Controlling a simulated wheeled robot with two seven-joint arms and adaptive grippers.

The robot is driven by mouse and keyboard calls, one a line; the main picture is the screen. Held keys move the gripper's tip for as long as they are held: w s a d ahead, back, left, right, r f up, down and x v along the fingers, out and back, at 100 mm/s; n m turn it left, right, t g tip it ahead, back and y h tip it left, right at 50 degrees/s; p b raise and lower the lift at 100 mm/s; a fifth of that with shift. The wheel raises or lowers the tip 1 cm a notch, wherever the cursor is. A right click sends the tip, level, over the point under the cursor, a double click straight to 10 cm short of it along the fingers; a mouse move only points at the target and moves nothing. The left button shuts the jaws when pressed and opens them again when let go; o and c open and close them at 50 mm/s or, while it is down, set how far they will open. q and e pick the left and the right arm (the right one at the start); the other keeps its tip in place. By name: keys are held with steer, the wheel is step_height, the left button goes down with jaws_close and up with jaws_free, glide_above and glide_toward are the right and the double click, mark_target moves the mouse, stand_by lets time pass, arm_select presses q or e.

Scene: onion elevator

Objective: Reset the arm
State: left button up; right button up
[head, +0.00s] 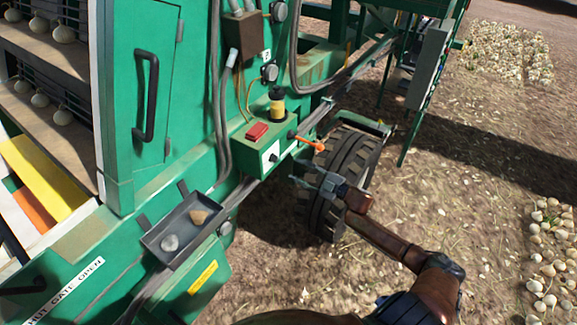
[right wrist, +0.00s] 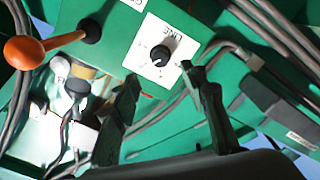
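My right arm (head: 385,240) comes in from the lower right and reaches toward the green machine. My right gripper (head: 308,182) is in front of the large black tire, near the control box (head: 246,141). In the right wrist view the two dark fingers of the gripper (right wrist: 160,85) stand apart with nothing between them. Beyond them is a black dial knob (right wrist: 160,55) on a white plate, apart from the fingers or too close to judge. An orange-ended lever (head: 308,142) sticks out of the box; its orange ball (right wrist: 23,52) is large in the wrist view. My left gripper is not in view.
A red switch (head: 257,131) and a yellow-black beacon (head: 277,103) sit on the box. A small tray (head: 183,228) holds two stones. Onions lie on shelves at left and in piles (head: 552,250) at right. The tire (head: 348,165) is close to my arm; open dirt lies right.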

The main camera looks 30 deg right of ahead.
steer(key=shift+v, duration=1.05)
